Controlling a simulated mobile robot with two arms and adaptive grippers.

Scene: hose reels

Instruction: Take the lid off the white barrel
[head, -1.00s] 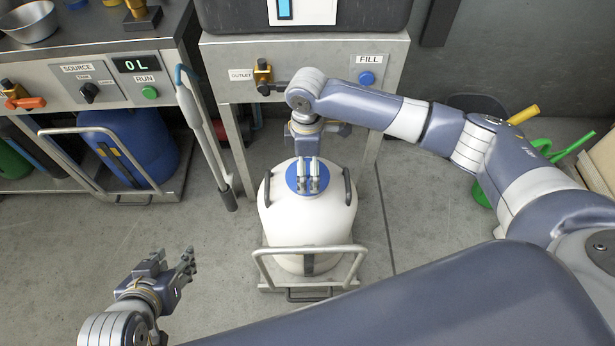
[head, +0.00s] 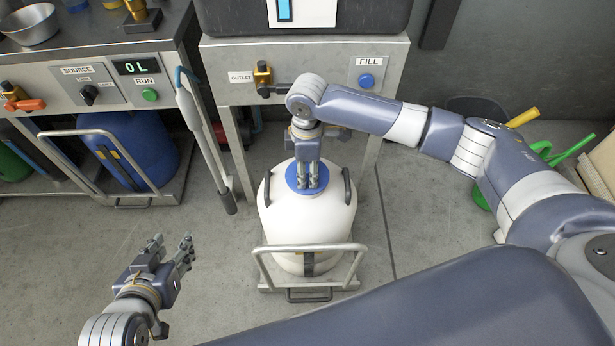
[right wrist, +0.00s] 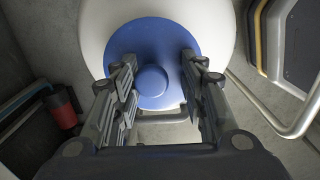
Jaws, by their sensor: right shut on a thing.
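The white barrel (head: 280,222) stands upright on a low metal cart in the head view, with dark handles on its sides. Its round blue lid (head: 292,178) sits on top; in the right wrist view the lid (right wrist: 128,45) shows a raised central knob (right wrist: 152,81). My right gripper (head: 311,187) points down over the lid and is shut on it. In the right wrist view its fingers stand on either side of the knob; their exact contact is hard to see. My left gripper (head: 172,243) is open and empty, left of the barrel and apart from it.
The cart's metal handle (head: 310,248) stands in front of the barrel. Behind is the fill station (head: 317,60) with its outlet valve. A blue barrel (head: 130,150) sits on another cart at left. A grey wand (head: 205,140) hangs between. Green watering cans (head: 545,150) stand at right.

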